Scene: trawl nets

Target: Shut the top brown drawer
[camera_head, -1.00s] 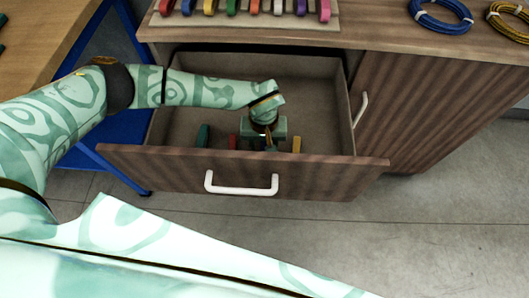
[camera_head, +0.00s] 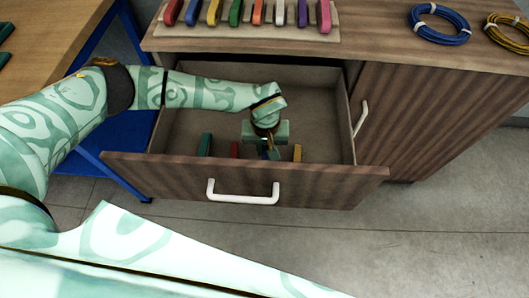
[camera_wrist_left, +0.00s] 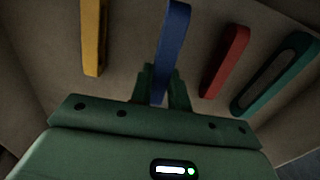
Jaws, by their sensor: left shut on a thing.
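The top brown drawer (camera_head: 330,187) is pulled open, with a white bar handle (camera_head: 243,197) on its front. My left gripper (camera_head: 268,150) is inside the drawer, pointing down. In the left wrist view, its two dark green fingers (camera_wrist_left: 163,92) are shut on a blue block (camera_wrist_left: 172,45). Beside it lie a yellow block (camera_wrist_left: 92,38), a red block (camera_wrist_left: 226,60) and a teal block (camera_wrist_left: 275,75). In the head view, the drawer front partly hides these blocks. My right gripper is not in view.
A cabinet top (camera_head: 375,42) above the drawer carries a mat with a row of several coloured pieces (camera_head: 258,12). A blue coil (camera_head: 440,24) and a yellow coil (camera_head: 508,32) lie at right. A cabinet door (camera_head: 430,110) is right of the drawer. A blue-framed wooden table (camera_head: 45,35) stands left.

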